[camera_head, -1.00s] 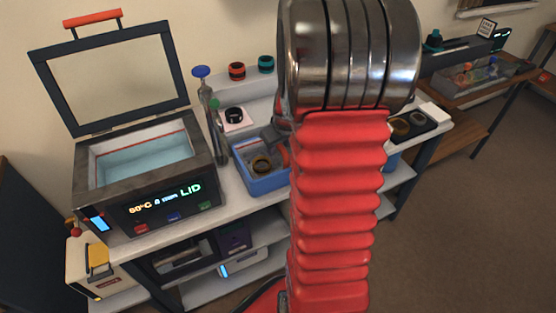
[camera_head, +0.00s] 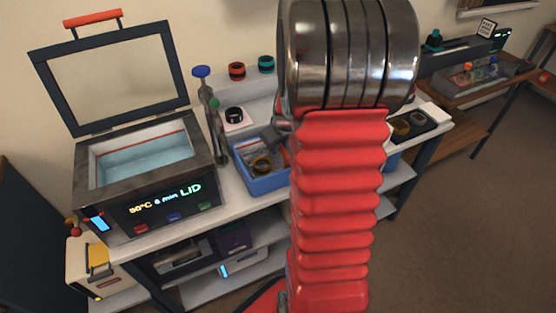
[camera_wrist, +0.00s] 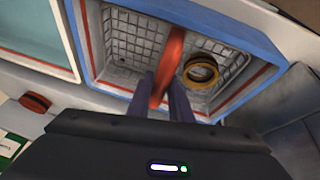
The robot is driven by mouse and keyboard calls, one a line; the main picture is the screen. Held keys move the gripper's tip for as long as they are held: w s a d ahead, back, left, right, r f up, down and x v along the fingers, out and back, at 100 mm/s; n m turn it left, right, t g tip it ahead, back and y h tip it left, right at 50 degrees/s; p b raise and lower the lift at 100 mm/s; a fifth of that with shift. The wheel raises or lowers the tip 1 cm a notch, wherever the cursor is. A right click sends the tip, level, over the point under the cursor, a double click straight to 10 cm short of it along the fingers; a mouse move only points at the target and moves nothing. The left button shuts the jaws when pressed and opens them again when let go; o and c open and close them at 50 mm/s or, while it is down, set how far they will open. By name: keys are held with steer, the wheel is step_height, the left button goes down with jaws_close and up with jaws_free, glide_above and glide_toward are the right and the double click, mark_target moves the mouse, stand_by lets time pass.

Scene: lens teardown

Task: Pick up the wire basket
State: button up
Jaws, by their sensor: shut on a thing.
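The wire basket (camera_wrist: 130,42) sits in a blue tray (camera_wrist: 262,42). A brass-coloured ring (camera_wrist: 201,70) lies in the basket. The basket's red-orange handle (camera_wrist: 172,62) runs up between the fingers of my gripper (camera_wrist: 163,86), which is shut on it. In the head view the blue tray (camera_head: 268,186) stands on the bench, with the ring (camera_head: 261,164) visible inside. There my arm hides the tray's right part and most of the grip. I cannot tell whether the basket's bottom touches the tray.
A heated bath (camera_head: 142,180) with its lid raised stands left of the tray. A white pad with a dark ring (camera_head: 235,116) is behind the tray. A black tray with rings (camera_head: 411,125) is at right.

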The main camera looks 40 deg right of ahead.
jaws_close()
stand_by(0.3)
step_height(320, 180, up, 10)
steer(key=shift+f, duration=0.15)
steer(key=shift+r, duration=0.2)
stand_by(0.8)
